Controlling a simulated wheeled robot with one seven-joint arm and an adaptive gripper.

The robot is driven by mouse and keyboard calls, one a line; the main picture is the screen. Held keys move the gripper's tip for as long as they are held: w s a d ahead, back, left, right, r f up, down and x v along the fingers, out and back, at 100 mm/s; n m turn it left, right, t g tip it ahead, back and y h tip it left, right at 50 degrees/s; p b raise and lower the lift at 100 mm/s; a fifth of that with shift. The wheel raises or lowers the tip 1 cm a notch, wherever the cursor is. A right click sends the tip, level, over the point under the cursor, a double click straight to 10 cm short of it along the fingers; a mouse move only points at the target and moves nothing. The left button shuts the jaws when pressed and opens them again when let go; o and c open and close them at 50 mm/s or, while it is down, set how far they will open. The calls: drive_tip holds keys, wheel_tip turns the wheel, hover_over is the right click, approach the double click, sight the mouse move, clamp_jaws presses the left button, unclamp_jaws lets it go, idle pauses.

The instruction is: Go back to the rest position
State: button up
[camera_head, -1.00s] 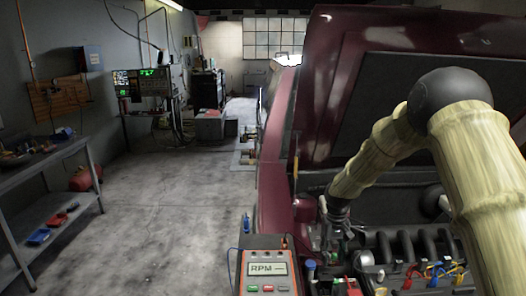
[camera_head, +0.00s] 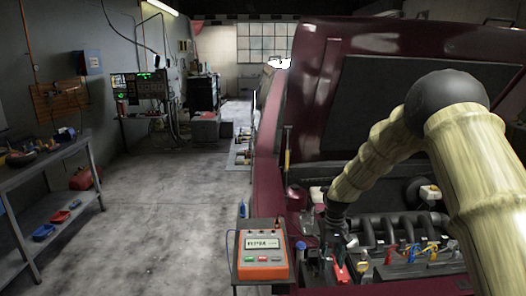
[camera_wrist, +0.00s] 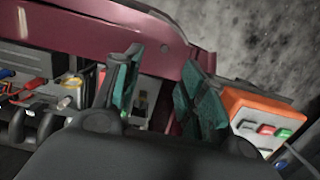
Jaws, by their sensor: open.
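My gripper (camera_head: 322,250) hangs over the front left of the engine bay in the head view, dark and partly lost against the parts there. In the wrist view my gripper (camera_wrist: 158,85) shows two green-padded fingers spread apart with nothing held between them. An orange tester (camera_head: 262,255) with a screen and coloured buttons stands just left of it; it also shows at the right of the wrist view (camera_wrist: 262,118). A red clip-like part (camera_head: 342,272) is close by my gripper; whether they touch is unclear.
The maroon car (camera_head: 268,165) has its hood (camera_head: 405,100) raised behind my arm. Coloured leads (camera_head: 415,252) lie at the front of the engine bay. A metal workbench (camera_head: 50,175) stands at the left, an instrument rack (camera_head: 140,88) at the back. The floor (camera_head: 170,210) between is clear.

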drive_tip(key=s+a+f+b, duration=0.1)
drive_tip(key=s+f+b, duration=0.1)
drive_tip(key=s+f, duration=0.9)
drive_tip(key=s+a+f+b, duration=0.2)
drive_tip(key=s+f, duration=0.5)
drive_tip(key=f, duration=0.8)
drive_tip(key=s+d+f+b, duration=0.1)
drive_tip(key=s+f+b, duration=0.1)
drive_tip(key=s, duration=0.8)
drive_tip(key=s+d+f+b, duration=0.1)
drive_tip(key=s+f, duration=0.3)
drive_tip(key=s, duration=0.7)
drive_tip(key=s+f+t+b, duration=0.1)
drive_tip(key=s+f, duration=0.3)
drive_tip(key=s, duration=0.7)
drive_tip(key=shift+s+d+m+b, duration=0.15)
drive_tip(key=shift+d+m+b, duration=0.25)
drive_tip(key=shift+b, duration=0.4)
